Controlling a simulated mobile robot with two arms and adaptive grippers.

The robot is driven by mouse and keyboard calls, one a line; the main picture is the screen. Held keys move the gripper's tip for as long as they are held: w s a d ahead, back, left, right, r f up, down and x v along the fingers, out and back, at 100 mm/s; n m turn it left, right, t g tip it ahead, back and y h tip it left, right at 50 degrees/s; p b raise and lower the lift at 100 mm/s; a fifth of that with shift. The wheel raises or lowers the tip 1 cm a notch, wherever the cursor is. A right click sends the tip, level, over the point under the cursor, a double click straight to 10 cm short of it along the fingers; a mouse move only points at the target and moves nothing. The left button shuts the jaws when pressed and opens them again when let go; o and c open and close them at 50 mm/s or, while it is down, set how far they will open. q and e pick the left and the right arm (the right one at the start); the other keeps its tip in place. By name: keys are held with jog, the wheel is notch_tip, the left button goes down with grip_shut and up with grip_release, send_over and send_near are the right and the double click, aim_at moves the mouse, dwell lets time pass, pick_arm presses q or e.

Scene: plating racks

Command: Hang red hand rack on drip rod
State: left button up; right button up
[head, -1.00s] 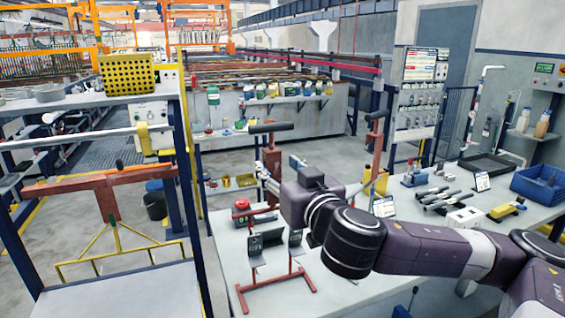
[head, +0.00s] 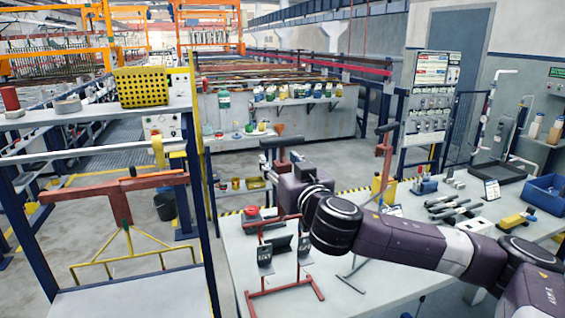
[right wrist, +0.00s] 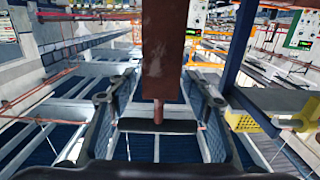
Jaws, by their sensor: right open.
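The red hand rack (head: 274,160) stands upright over the worktable, a black crossbar handle on its red stem. My right gripper (head: 271,172) is at this stem in the head view. In the right wrist view, the red stem (right wrist: 165,50) runs between the spread fingers of my right gripper (right wrist: 158,98), with a dark crossbar (right wrist: 150,126) nearer the palm. The fingers look apart from the stem. A pale horizontal rod (head: 80,153), which looks like the drip rod, crosses the blue-legged stand at left. My left gripper is out of view.
A red-topped yellow frame (head: 118,205) sits at the left stand, below the rod. A second red rack (head: 384,160) with a black handle stands farther right. Red stand legs (head: 285,290), tools and a blue bin (head: 547,192) occupy the worktable (head: 375,300).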

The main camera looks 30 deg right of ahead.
aim_at(284, 143)
jog(key=shift+c, duration=0.4)
grip_shut()
jog(key=shift+w+d+r, duration=0.1)
jog(key=shift+r, duration=0.4)
jog(key=shift+r+p, duration=0.8)
jog(key=shift+r, duration=0.2)
dwell(0.4)
jog(key=shift+r+p, duration=0.9)
jog(key=shift+r, duration=0.45)
jog(key=shift+f, duration=0.2)
